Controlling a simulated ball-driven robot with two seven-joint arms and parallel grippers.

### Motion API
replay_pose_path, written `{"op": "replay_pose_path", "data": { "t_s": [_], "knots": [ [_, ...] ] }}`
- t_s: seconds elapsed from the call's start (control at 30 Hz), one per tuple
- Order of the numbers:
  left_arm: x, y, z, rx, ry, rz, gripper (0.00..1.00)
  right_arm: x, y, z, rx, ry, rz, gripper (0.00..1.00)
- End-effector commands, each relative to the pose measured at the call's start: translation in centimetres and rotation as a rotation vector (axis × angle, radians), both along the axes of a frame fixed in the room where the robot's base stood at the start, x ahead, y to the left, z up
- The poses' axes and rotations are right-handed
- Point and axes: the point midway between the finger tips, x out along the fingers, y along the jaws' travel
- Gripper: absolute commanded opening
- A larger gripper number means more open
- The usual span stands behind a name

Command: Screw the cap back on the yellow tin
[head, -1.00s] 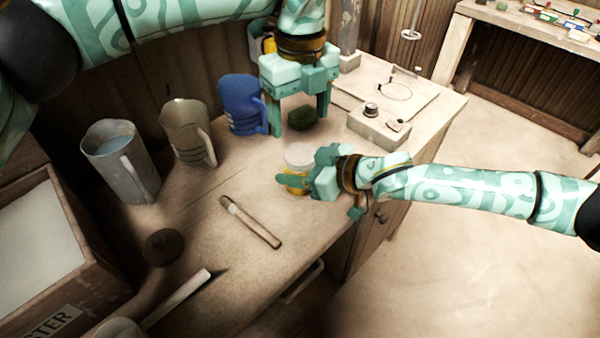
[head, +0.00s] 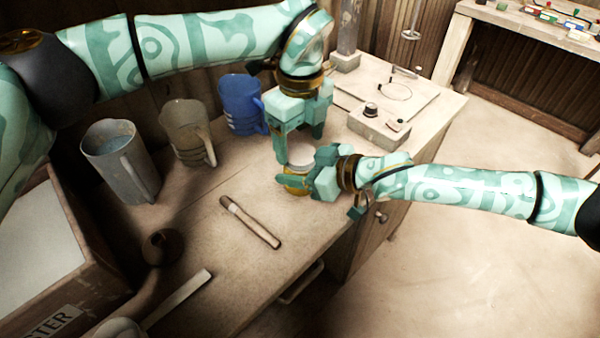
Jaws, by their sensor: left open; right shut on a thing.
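The yellow tin (head: 296,190) stands on the bench in the head view, with a whitish cap (head: 301,157) on its top. My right gripper (head: 292,182) is shut on the tin from the right and hides much of its body. My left gripper (head: 299,149) points down from above, open, with its fingers at the cap's height; one finger is on the cap's left side, the other behind or right of it. I cannot tell whether the fingers touch the cap, or how tightly the cap sits.
A blue jug (head: 240,103), a tan jug (head: 186,130) and a grey jug (head: 120,158) line the back of the bench. A wooden-handled tool (head: 250,222) lies in front. A small box with a knob (head: 379,125) stands right. A brown round thing (head: 162,248) is front left.

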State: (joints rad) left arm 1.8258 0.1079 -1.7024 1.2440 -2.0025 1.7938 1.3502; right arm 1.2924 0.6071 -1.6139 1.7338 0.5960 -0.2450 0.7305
Motion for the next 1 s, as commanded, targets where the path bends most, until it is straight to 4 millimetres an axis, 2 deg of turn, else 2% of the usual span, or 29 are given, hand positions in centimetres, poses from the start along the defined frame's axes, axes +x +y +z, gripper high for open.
{"op": "replay_pose_path", "data": {
  "t_s": [0.2,0.53,0.57,0.7,0.9,1.0],
  "knots": [
    [0.0,0.0,-2.1,0.0,0.001,0.001,0.73,0.0,0.0,0.0,0.001,-0.001,0.0,0.0],
    [0.0,0.0,-2.4,0.0,-0.001,0.0,0.73,0.0,0.0,0.0,0.001,-0.001,0.0,0.0],
    [0.0,0.0,-2.4,-0.001,-0.001,0.0,0.67,0.0,0.0,0.0,0.001,-0.001,0.0,0.0],
    [0.0,0.0,-2.4,-0.001,-0.001,0.0,0.28,0.0,0.0,0.0,0.001,-0.001,0.0,0.0],
    [0.0,0.0,-2.3,0.0,-0.001,-0.007,0.27,0.0,0.0,0.0,0.001,-0.001,0.0,0.0],
    [0.0,0.0,-2.3,0.001,-0.001,-0.121,0.27,0.0,0.0,0.0,0.001,0.0,0.001,0.0]
  ]
}}
